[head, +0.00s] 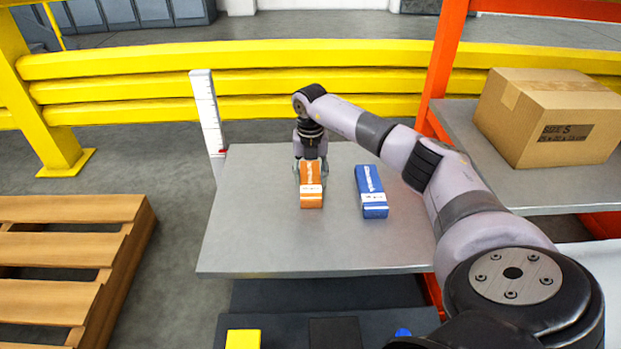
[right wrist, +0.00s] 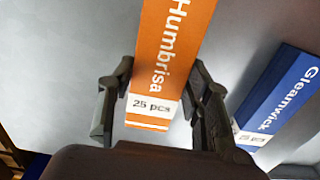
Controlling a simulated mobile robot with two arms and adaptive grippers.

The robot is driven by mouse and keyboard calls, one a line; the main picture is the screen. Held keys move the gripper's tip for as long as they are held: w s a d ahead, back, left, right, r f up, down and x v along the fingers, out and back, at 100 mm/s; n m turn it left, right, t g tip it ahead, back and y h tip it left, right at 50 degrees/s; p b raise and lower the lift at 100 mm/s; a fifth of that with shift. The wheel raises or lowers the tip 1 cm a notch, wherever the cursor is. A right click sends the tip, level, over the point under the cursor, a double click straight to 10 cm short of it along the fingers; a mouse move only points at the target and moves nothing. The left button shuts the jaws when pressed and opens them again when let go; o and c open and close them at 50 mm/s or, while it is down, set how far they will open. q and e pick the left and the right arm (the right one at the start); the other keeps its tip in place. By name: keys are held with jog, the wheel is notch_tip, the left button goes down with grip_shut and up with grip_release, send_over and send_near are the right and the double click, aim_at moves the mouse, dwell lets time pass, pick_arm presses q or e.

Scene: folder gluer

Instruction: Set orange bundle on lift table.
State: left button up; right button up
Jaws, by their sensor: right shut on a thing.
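The orange bundle (head: 311,188) is on or just above the grey lift table (head: 260,245), left of the blue bundle; I cannot tell whether it touches the top. My right gripper (head: 309,168) is at its far end, pointing down, with a finger on each side. In the right wrist view the orange bundle (right wrist: 168,60) reads "Humbrisa" and "25 pcs", and it lies between the fingers of the right gripper (right wrist: 160,95). The right gripper is shut on it. My left gripper is not in view.
A blue bundle (head: 371,190), marked "Gleamwick" in the right wrist view (right wrist: 283,95), lies on the table just right. A cardboard box (head: 545,115) stands on a grey shelf (head: 530,190). A white post (head: 207,115) rises at the table's left edge. A wooden pallet (head: 70,255) lies left.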

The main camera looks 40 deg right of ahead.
dwell(0.3)
jog(key=o, duration=1.2)
jog(key=shift+f, duration=0.1)
